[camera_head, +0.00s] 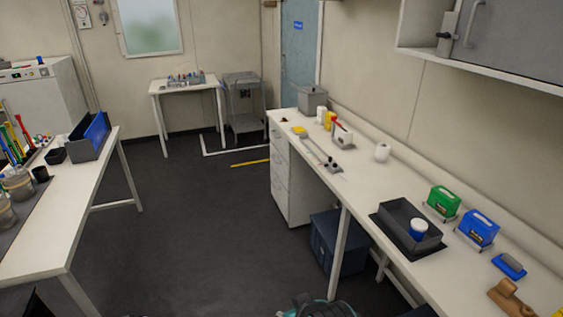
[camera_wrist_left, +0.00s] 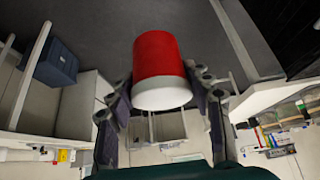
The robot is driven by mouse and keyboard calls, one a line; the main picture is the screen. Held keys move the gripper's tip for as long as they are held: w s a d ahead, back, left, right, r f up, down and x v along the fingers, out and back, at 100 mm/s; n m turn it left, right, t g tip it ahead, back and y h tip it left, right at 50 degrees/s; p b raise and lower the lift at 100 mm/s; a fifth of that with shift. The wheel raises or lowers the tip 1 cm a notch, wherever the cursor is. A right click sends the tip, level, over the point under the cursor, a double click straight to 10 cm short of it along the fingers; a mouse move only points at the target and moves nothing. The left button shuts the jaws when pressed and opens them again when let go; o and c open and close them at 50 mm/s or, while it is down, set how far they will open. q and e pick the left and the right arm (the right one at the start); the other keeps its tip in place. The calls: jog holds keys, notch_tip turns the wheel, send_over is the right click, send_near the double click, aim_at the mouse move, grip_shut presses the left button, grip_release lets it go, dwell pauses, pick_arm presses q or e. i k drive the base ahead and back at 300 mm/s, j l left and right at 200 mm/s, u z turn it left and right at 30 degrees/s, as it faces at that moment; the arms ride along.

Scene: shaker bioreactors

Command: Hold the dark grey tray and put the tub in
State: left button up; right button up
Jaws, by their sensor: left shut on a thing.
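A red tub with a white end (camera_wrist_left: 160,70) is between the fingers of my left gripper (camera_wrist_left: 165,95) in the left wrist view. The fingers are shut on its two sides. The dark grey tray (camera_head: 427,244) sits on a dark mat on the right bench in the head view. The fingers of my left gripper and the red tub do not show in the head view. My right gripper is in neither view.
On the right bench (camera_head: 372,179), a green box (camera_head: 442,201), a blue box (camera_head: 477,231), a blue brush-like block (camera_head: 509,266) and a brown tool (camera_head: 510,297) lie right of the tray. A blue bin (camera_head: 340,243) is under the bench.

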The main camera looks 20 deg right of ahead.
aim_at(408, 224)
jog(key=i+z, duration=0.2)
jog(key=i, duration=1.7)
jog(key=i+z, duration=0.15)
jog(key=z, duration=1.95)
